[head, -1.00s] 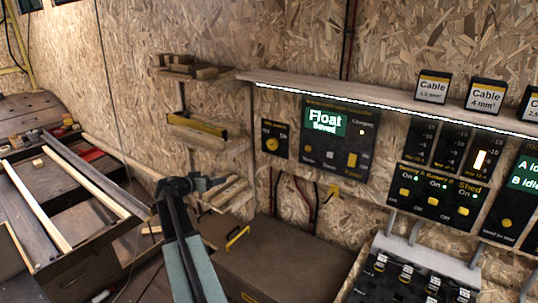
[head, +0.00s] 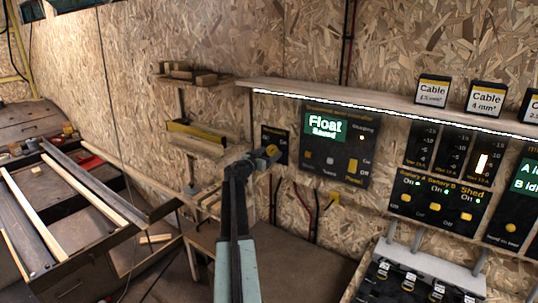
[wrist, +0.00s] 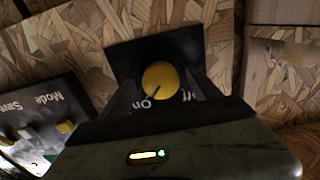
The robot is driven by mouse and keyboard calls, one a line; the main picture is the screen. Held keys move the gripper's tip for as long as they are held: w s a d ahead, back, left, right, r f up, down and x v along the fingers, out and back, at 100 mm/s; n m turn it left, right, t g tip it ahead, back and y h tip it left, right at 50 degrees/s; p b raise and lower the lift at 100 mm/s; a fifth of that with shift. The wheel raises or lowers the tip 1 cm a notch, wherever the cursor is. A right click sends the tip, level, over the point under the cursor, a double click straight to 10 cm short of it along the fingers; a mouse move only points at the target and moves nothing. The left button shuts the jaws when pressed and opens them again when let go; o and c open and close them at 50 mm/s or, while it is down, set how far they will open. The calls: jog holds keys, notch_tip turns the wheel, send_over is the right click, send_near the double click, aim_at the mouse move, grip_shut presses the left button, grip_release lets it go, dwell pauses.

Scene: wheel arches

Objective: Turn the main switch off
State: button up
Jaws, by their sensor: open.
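The main switch is a round yellow knob (wrist: 160,79) on a small black panel (wrist: 125,57), with On and Off labels that appear upside down in the wrist view. The knob's dark pointer line aims toward On. My gripper (wrist: 161,88) is open, with one dark finger on each side of the knob. Whether the fingers touch it I cannot tell. In the head view my gripper (head: 262,158) is in front of the same panel (head: 268,133) and hides its lower part.
The Float display panel (head: 335,145) is just right of the switch. A lit shelf (head: 380,105) runs above the panels. Wooden wall shelves (head: 195,135) are to the left. A breaker panel (head: 438,203) is further right. A dark box top (head: 295,255) lies below.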

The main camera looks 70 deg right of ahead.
jog(key=shift+d, duration=0.3)
jog(key=shift+a, duration=0.1)
jog(key=c, duration=1.4)
jog(key=shift+o, duration=0.2)
jog(key=shift+n, duration=0.3)
jog(key=n, duration=0.3)
jog(key=shift+n, duration=0.4)
jog(key=n, duration=0.4)
jog(key=shift+s+r, duration=0.1)
jog(key=n, duration=0.5)
jog(key=shift+r+n, duration=0.1)
jog(key=shift+n, duration=2.2)
